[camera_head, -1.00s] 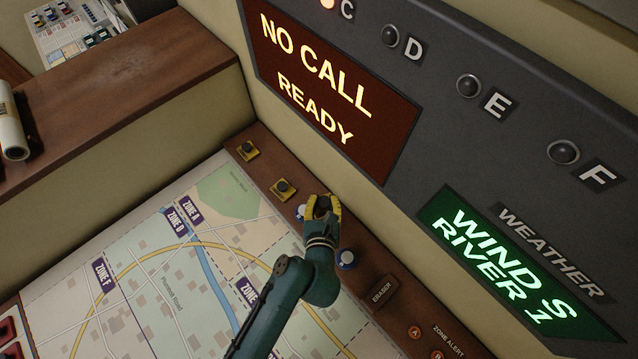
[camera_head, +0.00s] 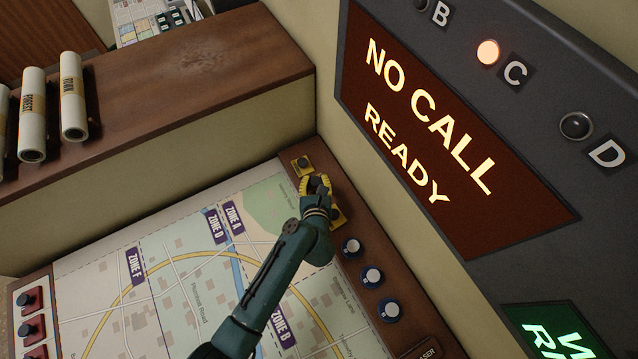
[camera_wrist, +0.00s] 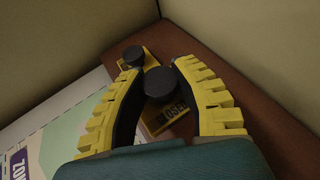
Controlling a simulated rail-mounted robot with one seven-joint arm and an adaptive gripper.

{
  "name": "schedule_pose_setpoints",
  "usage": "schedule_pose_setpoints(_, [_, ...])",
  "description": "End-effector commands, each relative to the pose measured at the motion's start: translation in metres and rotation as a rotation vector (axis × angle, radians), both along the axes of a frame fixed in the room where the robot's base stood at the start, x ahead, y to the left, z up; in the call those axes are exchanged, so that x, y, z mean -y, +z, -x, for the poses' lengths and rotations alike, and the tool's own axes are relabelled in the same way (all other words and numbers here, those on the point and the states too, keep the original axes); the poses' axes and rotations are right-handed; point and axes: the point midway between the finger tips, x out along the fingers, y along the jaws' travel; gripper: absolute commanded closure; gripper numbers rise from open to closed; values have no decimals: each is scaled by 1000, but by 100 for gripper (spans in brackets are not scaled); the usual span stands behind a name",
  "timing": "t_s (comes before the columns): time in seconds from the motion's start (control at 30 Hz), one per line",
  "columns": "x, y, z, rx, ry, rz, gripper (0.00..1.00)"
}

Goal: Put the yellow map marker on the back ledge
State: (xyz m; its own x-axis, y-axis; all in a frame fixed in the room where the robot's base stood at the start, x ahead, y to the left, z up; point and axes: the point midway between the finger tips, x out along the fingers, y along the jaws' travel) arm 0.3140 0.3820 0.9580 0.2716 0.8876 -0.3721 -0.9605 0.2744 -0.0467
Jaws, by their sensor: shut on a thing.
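My gripper (camera_head: 317,184) is over the brown back ledge (camera_wrist: 265,126) beside the map. In the wrist view its yellow fingers (camera_wrist: 158,92) close on the round black knob of a yellow map marker (camera_wrist: 165,116). The marker's yellow base, with dark lettering, shows below the knob; I cannot tell whether it touches the ledge. In the head view my fingers largely hide this marker. A second yellow marker (camera_head: 302,163) stands on the ledge just beyond my fingertips and also shows in the wrist view (camera_wrist: 134,55). Another yellow piece (camera_head: 338,216) shows beside my wrist, partly hidden.
Several blue markers (camera_head: 372,276) stand along the ledge nearer me. The map (camera_head: 180,265) lies left of the ledge. The lit call panel (camera_head: 440,130) rises on the right, and a wooden shelf (camera_head: 200,70) with rolled maps (camera_head: 73,97) stands at the back left.

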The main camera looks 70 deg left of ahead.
Motion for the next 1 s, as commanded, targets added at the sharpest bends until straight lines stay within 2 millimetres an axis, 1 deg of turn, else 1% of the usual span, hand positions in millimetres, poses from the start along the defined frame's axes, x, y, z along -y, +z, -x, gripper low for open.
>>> schedule_pose_setpoints(0.2, [0, -36, -1, -1, -2, 0, 100])
schedule_pose_setpoints(0.23, [0, -39, -1, 1, -1, -1, 100])
schedule_pose_setpoints(0.47, [0, -38, 0, 1, -1, -1, 100])
schedule_pose_setpoints(0.57, [0, -41, 0, -1, 0, -1, 100])
schedule_pose_setpoints(0.6, [0, -41, 0, -1, 0, -1, 67])
schedule_pose_setpoints(0.67, [0, -41, 0, -1, 0, 0, 55])
schedule_pose_setpoints(0.7, [0, -41, 0, -1, 0, 0, 48])
schedule_pose_setpoints(0.73, [0, -41, 0, 0, 0, 0, 45])
schedule_pose_setpoints(1.0, [0, -39, 0, 0, 0, -1, 45])
